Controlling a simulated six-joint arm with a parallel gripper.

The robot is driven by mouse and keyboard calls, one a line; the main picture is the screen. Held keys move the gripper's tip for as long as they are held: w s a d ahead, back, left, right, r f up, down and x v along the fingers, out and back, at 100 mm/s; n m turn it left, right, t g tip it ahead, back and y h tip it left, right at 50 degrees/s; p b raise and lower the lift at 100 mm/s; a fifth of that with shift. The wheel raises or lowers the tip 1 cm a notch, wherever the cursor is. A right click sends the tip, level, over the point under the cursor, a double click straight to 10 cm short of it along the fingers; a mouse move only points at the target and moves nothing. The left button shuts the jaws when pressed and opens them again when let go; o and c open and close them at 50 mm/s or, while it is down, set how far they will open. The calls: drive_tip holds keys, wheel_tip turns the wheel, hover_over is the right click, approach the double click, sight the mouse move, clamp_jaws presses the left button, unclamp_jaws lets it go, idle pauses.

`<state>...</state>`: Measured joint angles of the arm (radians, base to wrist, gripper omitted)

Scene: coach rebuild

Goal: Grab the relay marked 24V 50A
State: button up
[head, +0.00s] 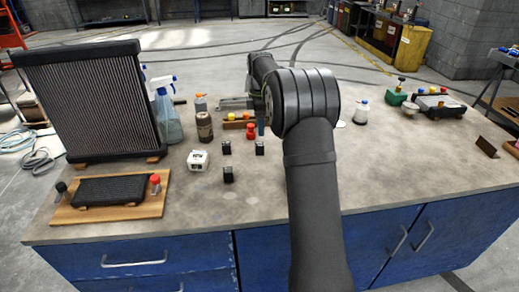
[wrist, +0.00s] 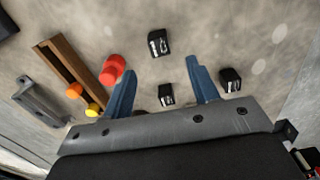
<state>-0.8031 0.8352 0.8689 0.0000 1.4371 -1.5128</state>
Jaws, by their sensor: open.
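Three small black relays stand on the grey worktop in the head view: one at back left (head: 226,147), one at back right (head: 260,148) and one nearer the front (head: 228,175). In the wrist view they show as a far relay (wrist: 158,42), a middle relay (wrist: 166,95) and a right relay (wrist: 230,80). They carry pale marks too small to read, so I cannot tell which is 24V 50A. My gripper (wrist: 160,66) is open and empty, blue fingers apart. The middle relay appears between the fingers, the right one outside them. In the head view my arm mostly hides the gripper.
A red knobbed object (wrist: 112,70) is close to the left finger, beside a wooden rack (wrist: 72,64) and orange and yellow balls.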

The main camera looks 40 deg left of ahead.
sight(259, 144)
wheel_tip(259, 144, down, 10)
drive_tip(key=shift+a+f, duration=0.15)
drive_tip(key=c, duration=1.1)
drive_tip(key=shift+o, duration=0.2)
